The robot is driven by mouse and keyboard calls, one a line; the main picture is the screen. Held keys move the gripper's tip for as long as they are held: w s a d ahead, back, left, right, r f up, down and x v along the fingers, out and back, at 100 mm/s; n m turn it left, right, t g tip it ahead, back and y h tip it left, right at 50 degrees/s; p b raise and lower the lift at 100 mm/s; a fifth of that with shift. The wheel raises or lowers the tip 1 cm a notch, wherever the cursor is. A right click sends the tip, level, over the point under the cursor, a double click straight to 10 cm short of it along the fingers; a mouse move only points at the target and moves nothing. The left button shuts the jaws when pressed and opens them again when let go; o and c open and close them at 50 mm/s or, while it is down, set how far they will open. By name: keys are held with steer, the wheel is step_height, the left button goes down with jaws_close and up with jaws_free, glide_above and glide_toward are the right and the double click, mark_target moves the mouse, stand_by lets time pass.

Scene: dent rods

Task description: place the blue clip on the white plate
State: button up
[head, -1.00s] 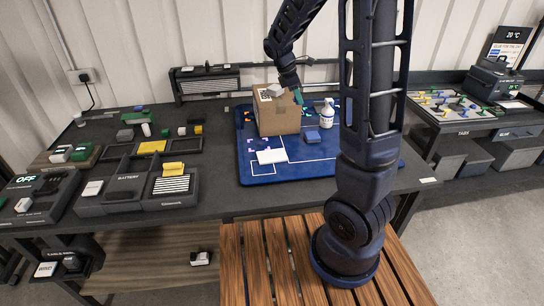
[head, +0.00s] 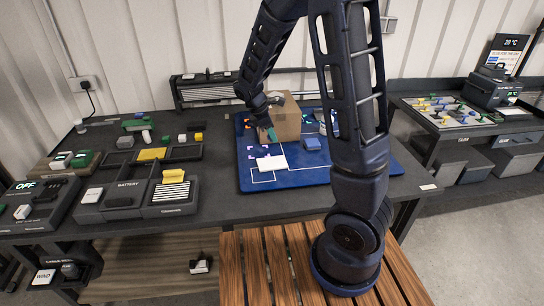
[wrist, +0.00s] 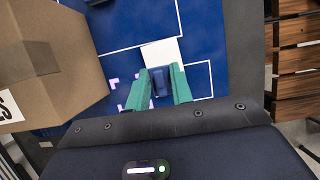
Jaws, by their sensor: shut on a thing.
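My gripper (wrist: 162,84) has green fingers shut on the blue clip (wrist: 160,82), which sits between the fingertips in the wrist view. The white plate (wrist: 163,54) lies just beyond the fingers there, partly hidden by them and the clip. In the head view, my gripper (head: 268,136) is above the blue mat, left of the cardboard box and a little behind the white plate (head: 272,162). The clip is too small to make out clearly in the head view. The exact height above the mat is hard to tell.
A cardboard box (head: 286,120) stands on the blue mat (head: 292,178), close on the left in the wrist view (wrist: 62,65). A blue block (head: 312,144) lies right of the plate. Battery trays (head: 122,200) stand to the left. The mat's front is clear.

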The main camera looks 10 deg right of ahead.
steer(key=shift+f, duration=5.1)
steer(key=shift+f, duration=0.1)
steer(key=o, duration=0.9)
steer(key=shift+o, duration=0.2)
steer(key=v, duration=1.2)
step_height(320, 180, up, 8)
steer(key=m+y, duration=0.2)
steer(key=m, duration=0.3)
glide_above(276, 162)
steer(key=s+d, duration=0.1)
steer(key=s, duration=0.2)
steer(key=s+d+r+m+t+y, duration=0.1)
steer(key=s+d+r+m+t, duration=0.1)
steer(key=s+d+r+m, duration=0.3)
steer(key=s+d+r+m+t+y, duration=0.1)
steer(key=s+d+r+m, duration=0.5)
steer(key=s, duration=0.7)
steer(key=shift+d+r+m+t+y, duration=0.15)
steer(key=shift+r+m+t+y, duration=0.15)
steer(key=shift+m+t, duration=0.6)
